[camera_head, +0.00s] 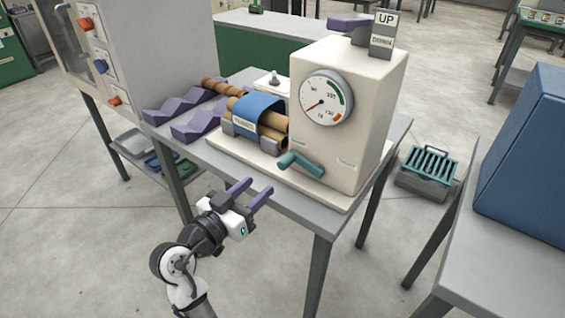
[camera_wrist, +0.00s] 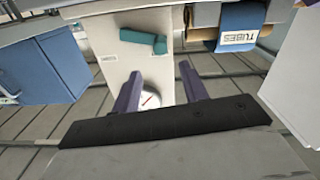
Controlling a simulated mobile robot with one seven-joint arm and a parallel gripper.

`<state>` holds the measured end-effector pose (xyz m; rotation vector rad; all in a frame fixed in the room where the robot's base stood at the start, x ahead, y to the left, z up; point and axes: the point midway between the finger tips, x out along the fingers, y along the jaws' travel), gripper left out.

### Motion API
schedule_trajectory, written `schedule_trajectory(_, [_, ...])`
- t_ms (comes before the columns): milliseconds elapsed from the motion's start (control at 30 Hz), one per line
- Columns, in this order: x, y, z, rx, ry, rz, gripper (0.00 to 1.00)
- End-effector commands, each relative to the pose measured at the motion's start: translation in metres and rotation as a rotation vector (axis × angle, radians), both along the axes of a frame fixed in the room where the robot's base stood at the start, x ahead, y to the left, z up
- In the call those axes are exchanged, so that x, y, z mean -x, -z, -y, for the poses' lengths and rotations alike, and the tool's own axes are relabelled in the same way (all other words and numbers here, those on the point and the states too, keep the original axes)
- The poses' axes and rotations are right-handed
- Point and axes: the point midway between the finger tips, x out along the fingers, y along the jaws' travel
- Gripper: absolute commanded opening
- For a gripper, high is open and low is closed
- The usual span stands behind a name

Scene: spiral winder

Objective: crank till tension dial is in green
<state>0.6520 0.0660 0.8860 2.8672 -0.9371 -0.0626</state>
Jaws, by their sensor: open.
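The cream winder (camera_head: 340,140) stands on the grey table. Its round white dial (camera_head: 325,98) has a green band at the upper right and a red-orange band at the lower right. The red needle points to the lower left, outside the green. The teal crank (camera_head: 301,163) is low on the winder's front; it also shows in the wrist view (camera_wrist: 144,41). My gripper (camera_head: 254,190) is open and empty, in front of the table, left of and below the crank. In the wrist view its purple fingers (camera_wrist: 160,92) are apart, with part of the dial (camera_wrist: 150,98) visible between them.
A blue sleeve labelled TUBES (camera_head: 258,113) wraps brown tubes left of the winder. Purple zigzag racks (camera_head: 185,112) lie further left, beside a grey cabinet (camera_head: 170,45). A blue box (camera_head: 525,150) stands at right. Open floor lies before the table.

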Motion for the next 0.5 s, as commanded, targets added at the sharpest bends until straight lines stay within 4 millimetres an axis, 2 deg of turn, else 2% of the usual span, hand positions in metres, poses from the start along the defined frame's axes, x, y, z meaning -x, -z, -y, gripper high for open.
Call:
schedule_trajectory(300, [-0.056, -0.004, 0.041, 0.001, 0.001, 0.0, 0.44])
schedule_trajectory(500, [-0.079, -0.002, 0.057, 0.001, -0.001, -0.001, 0.44])
